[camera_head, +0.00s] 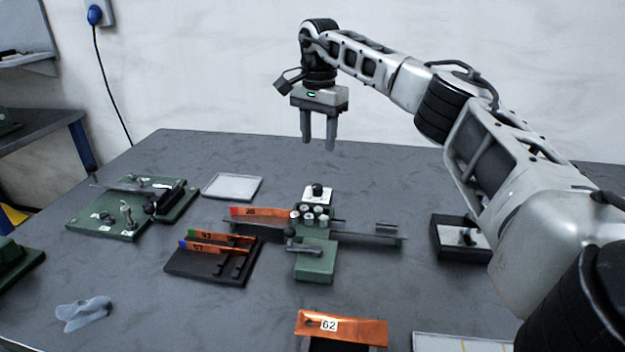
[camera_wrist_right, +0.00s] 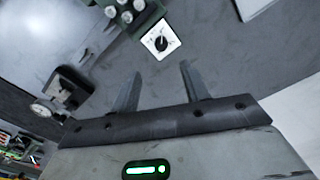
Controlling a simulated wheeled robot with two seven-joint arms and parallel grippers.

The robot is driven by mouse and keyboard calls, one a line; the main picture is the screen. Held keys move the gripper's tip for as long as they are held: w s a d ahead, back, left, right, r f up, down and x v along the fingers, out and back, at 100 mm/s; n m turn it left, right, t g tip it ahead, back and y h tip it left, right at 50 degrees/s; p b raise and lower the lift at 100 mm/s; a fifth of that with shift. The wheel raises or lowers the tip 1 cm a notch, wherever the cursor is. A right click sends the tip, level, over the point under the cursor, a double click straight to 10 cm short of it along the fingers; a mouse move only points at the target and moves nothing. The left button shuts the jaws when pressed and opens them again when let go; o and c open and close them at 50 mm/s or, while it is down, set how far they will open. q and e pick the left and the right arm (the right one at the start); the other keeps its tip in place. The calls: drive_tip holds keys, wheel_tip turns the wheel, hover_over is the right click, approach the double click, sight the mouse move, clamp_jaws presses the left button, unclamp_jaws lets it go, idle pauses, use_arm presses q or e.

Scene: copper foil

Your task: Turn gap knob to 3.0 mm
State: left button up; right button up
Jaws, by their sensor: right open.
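The gap knob (camera_head: 318,189) is a small black knob on a white dial plate, at the back of the green roller device (camera_head: 315,262) near the middle of the table. In the right wrist view the knob (camera_wrist_right: 161,43) shows with its white plate and marks, too small to read. My right gripper (camera_head: 319,146) is open and empty, pointing down, above and behind the knob and apart from it. In the right wrist view its two fingers (camera_wrist_right: 160,82) are spread, with the knob beyond the tips. My left gripper is not in view.
A copper strip marked 26 (camera_head: 262,212) lies at the rollers. A dark rack (camera_head: 205,265) holds strips on the left, before a green fixture (camera_head: 118,222). A white tray (camera_head: 232,187), a dark gauge box (camera_head: 460,238) and a copper sheet marked 62 (camera_head: 358,328) stand around.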

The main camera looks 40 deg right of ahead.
sight(317, 186)
wheel_tip(317, 186, down, 12)
drive_tip(key=shift+w+r, duration=0.1)
drive_tip(key=shift+c, duration=0.4)
drive_tip(key=c, duration=0.9)
